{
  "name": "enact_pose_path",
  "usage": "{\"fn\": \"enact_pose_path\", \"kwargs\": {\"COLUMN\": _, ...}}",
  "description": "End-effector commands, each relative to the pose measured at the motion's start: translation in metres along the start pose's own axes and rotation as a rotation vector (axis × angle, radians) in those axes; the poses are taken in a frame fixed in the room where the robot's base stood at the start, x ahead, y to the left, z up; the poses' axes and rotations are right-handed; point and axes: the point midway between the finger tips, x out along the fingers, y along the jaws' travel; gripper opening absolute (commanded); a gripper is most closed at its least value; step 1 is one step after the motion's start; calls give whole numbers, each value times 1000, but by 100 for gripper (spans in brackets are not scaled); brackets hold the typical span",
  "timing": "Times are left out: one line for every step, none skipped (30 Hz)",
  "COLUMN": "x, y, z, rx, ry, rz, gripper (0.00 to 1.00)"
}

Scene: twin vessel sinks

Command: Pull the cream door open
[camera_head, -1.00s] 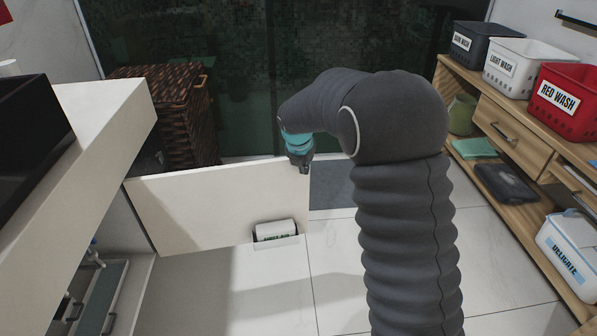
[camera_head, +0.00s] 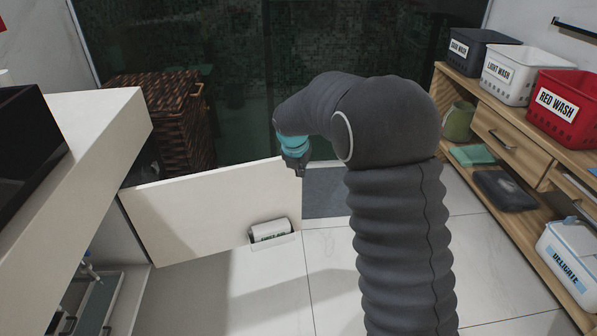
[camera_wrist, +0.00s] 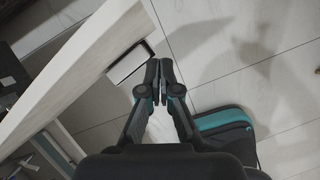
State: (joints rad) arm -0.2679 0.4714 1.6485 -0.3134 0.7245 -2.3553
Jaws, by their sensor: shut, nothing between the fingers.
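The cream door (camera_head: 200,205) stands swung well out from the cabinet under the counter at left. Its inner face is toward the head camera. A small open bin with a white labelled pack (camera_head: 270,231) sits on that face, low near the free edge. My gripper (camera_head: 299,171) is at the upper corner of the door's free edge. In the wrist view my gripper (camera_wrist: 158,68) is shut and empty, its fingertips close beside the door edge (camera_wrist: 90,62). Whether they touch the door I cannot tell.
The counter (camera_head: 95,130) overhangs the open cabinet at left. A brown wicker basket (camera_head: 165,115) stands behind the door. A wooden shelf (camera_head: 490,125) with several labelled bins lines the right wall. The tiled floor (camera_head: 245,300) in front of the door is clear.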

Motion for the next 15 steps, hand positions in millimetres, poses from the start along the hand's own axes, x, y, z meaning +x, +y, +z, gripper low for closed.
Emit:
{"fn": "enact_pose_path", "kwargs": {"x": -10, "y": -1, "z": 2, "rx": 1, "ry": -2, "rz": 1, "gripper": 0}}
{"fn": "enact_pose_path", "kwargs": {"x": -14, "y": -2, "z": 3, "rx": 1, "ry": -2, "rz": 1, "gripper": 0}}
{"fn": "enact_pose_path", "kwargs": {"x": -21, "y": -4, "z": 4, "rx": 1, "ry": -3, "rz": 2, "gripper": 0}}
{"fn": "enact_pose_path", "kwargs": {"x": -25, "y": -5, "z": 5, "rx": 2, "ry": -3, "rz": 2, "gripper": 0}}
{"fn": "enact_pose_path", "kwargs": {"x": -30, "y": -6, "z": 6, "rx": 3, "ry": -3, "rz": 2, "gripper": 0}}
{"fn": "enact_pose_path", "kwargs": {"x": -38, "y": -8, "z": 8, "rx": 4, "ry": -4, "rz": 2, "gripper": 0}}
{"fn": "enact_pose_path", "kwargs": {"x": -43, "y": -9, "z": 8, "rx": 3, "ry": -4, "rz": 2, "gripper": 0}}
{"fn": "enact_pose_path", "kwargs": {"x": -48, "y": -10, "z": 9, "rx": 3, "ry": -3, "rz": 1, "gripper": 0}}
{"fn": "enact_pose_path", "kwargs": {"x": -54, "y": -11, "z": 11, "rx": 2, "ry": -4, "rz": 2, "gripper": 0}}
{"fn": "enact_pose_path", "kwargs": {"x": -58, "y": -12, "z": 11, "rx": 2, "ry": -4, "rz": 2, "gripper": 0}}
{"fn": "enact_pose_path", "kwargs": {"x": -62, "y": -13, "z": 12, "rx": 2, "ry": -3, "rz": 1, "gripper": 0}}
{"fn": "enact_pose_path", "kwargs": {"x": -67, "y": -14, "z": 12, "rx": 2, "ry": -2, "rz": 1, "gripper": 0}}
{"fn": "enact_pose_path", "kwargs": {"x": -71, "y": -14, "z": 13, "rx": 2, "ry": -2, "rz": 1, "gripper": 0}}
{"fn": "enact_pose_path", "kwargs": {"x": -74, "y": -14, "z": 13, "rx": 2, "ry": -2, "rz": 2, "gripper": 0}}
{"fn": "enact_pose_path", "kwargs": {"x": -77, "y": -15, "z": 13, "rx": 1, "ry": -2, "rz": 1, "gripper": 0}}
